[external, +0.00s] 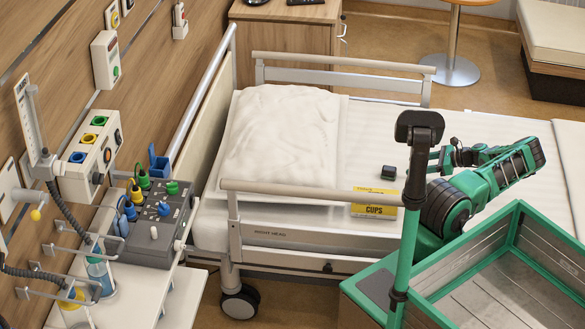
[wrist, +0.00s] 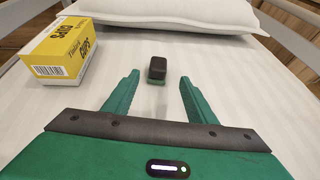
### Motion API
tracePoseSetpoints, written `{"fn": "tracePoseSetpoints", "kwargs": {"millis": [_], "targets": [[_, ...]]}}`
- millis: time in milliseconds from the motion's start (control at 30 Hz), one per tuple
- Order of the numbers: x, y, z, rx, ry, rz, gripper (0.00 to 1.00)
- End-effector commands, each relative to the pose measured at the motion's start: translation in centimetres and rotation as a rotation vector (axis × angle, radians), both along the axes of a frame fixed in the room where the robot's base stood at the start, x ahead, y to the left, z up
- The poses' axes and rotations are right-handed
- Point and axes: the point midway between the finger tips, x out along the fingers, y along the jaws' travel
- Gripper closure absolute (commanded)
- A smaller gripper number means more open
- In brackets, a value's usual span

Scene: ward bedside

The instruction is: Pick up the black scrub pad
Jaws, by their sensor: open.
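The black scrub pad (wrist: 158,69) lies on the white bed sheet, with a green layer along its lower edge. In the external view the pad (external: 389,172) shows as a small dark block on the bed. My gripper (wrist: 160,85) is open and empty, its two green fingers apart. In the wrist view the pad is beyond the fingertips, about midway between them, and not touched. In the external view my gripper (external: 440,156) is just right of the pad, partly hidden by the dark-topped green post.
A yellow and white cups box (wrist: 62,50) stands on the bed left of the pad; it also shows in the external view (external: 374,205). A pillow (external: 282,137) lies at the bed's head. Bed rails (external: 310,192) run along both sides. The sheet around the pad is clear.

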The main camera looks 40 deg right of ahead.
Motion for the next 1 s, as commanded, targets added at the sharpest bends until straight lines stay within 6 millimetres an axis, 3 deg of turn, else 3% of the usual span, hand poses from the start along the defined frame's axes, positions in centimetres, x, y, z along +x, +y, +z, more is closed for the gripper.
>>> {"fn": "tracePoseSetpoints", "kwargs": {"millis": [300,1000], "targets": [[3.2,2.5,-1.6,-0.001,0.000,0.004,0.48],[7.7,6.3,-3.5,-0.002,0.001,0.004,0.48]]}}
